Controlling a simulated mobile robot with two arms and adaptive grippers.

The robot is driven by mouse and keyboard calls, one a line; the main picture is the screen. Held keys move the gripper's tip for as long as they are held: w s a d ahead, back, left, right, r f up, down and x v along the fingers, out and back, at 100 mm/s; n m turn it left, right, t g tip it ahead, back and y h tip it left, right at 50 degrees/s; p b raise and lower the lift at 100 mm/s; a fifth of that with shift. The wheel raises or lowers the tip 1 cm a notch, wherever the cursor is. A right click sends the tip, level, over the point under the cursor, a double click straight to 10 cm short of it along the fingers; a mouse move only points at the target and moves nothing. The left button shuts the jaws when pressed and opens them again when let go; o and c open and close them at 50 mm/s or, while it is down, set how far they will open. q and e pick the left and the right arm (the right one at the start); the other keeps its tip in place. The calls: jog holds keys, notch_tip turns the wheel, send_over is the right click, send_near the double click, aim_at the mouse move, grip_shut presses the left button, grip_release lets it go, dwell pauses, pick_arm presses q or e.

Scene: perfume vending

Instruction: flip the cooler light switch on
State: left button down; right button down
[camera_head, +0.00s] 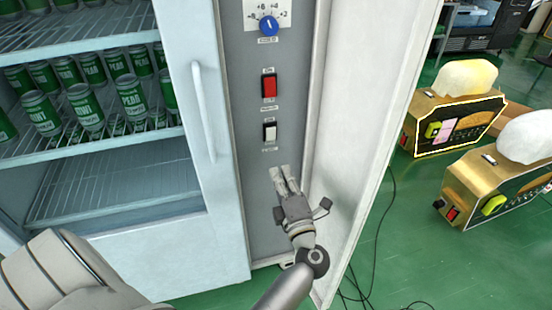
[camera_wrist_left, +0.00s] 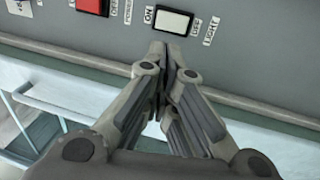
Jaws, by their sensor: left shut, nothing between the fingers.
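The cooler's grey control panel (camera_head: 262,200) stands behind an open white panel door. The light switch (camera_head: 269,131) is a small white rocker below the red switch (camera_head: 269,85). In the left wrist view the white rocker (camera_wrist_left: 173,20) has ON printed at its left and OFF and LIGHT at its right. My left gripper (camera_head: 281,172) is shut and empty, with its fingertips just below the light switch. In the wrist view its fingertips (camera_wrist_left: 166,48) lie close to the rocker's lower edge; I cannot tell whether they touch. My right gripper does not show.
A blue temperature knob (camera_head: 268,26) sits above the switches. The open white panel door (camera_head: 368,110) stands close to the right of my left gripper. The cooler's glass door with its handle (camera_head: 204,110) is at the left. Cans stand on shelves inside.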

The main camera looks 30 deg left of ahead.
aim_at(267, 132)
pick_arm(q)
jog(key=b+x, duration=0.1)
jog(key=x, duration=1.2)
jog(key=shift+f, duration=0.1)
jog(key=r+p, duration=0.1)
jog(key=p, duration=0.2)
jog(key=shift+w+a+h, duration=0.1)
jog(key=shift+w+h, duration=0.1)
jog(key=shift+h, duration=0.2)
jog(key=shift+f+b, duration=0.3)
jog(key=shift+b, duration=0.1)
